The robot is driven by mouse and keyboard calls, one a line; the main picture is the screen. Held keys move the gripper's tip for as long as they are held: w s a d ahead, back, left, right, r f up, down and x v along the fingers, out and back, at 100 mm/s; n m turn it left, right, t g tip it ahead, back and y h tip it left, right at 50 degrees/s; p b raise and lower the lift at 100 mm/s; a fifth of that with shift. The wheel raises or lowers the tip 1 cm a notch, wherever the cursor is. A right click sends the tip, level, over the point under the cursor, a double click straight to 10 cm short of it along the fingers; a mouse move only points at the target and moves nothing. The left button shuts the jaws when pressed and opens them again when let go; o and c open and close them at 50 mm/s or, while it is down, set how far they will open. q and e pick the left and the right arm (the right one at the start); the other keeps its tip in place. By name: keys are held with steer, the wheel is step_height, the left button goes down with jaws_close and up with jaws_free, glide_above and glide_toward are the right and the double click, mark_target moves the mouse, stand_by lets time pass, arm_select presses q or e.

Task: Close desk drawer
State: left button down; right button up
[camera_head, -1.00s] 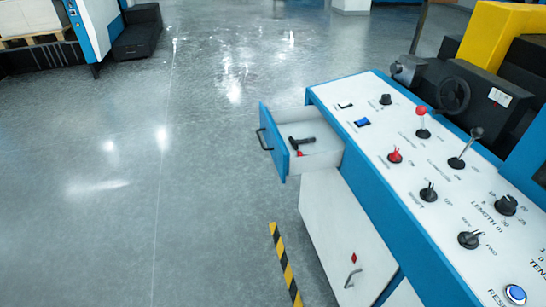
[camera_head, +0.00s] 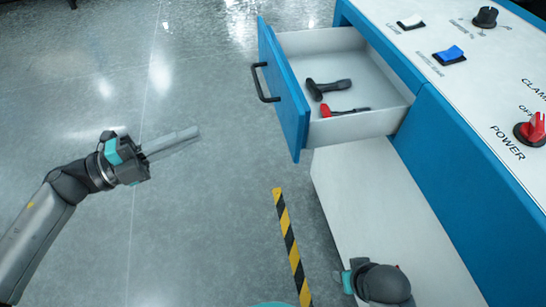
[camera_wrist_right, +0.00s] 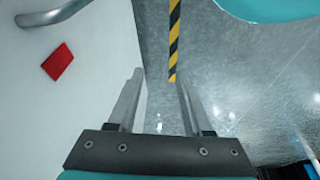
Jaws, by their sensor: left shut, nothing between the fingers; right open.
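The desk drawer (camera_head: 283,92) stands open, pulled out to the left from the white and blue desk (camera_head: 455,150). Its blue front has a black handle (camera_head: 262,83). A black-handled tool (camera_head: 328,88) and a red-handled tool (camera_head: 344,111) lie inside. My left gripper (camera_head: 196,133) is shut and empty, left of and a little below the drawer front, apart from it. My right arm shows only in part at the bottom, in front of the desk. In the right wrist view my right gripper (camera_wrist_right: 157,100) is open and empty, beside the desk's white side (camera_wrist_right: 85,90).
Switches and a red power knob (camera_head: 530,130) sit on the desk top. A yellow and black floor stripe (camera_head: 290,240) runs below the drawer. In the right wrist view a red diamond mark (camera_wrist_right: 57,62) and a metal handle (camera_wrist_right: 52,15) are close by. The floor at left is clear.

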arm_select(q)
steer(key=s+d+m+g+h+b, duration=0.1)
steer(key=s+d+m+g, duration=0.1)
steer(key=s+m+g, duration=0.15)
steer(key=b, duration=0.3)
glide_toward(294, 136)
steer(key=shift+m, duration=0.45)
steer(key=x, duration=0.5)
steer(key=shift+w+d+f, duration=0.15)
steer(key=shift+w+d, duration=0.3)
steer(key=shift+d, duration=0.35)
arm_select(e)
step_height(294, 136, up, 8)
steer(key=t, duration=0.1)
steer(key=shift+w, duration=0.15)
steer(key=shift+r, duration=0.1)
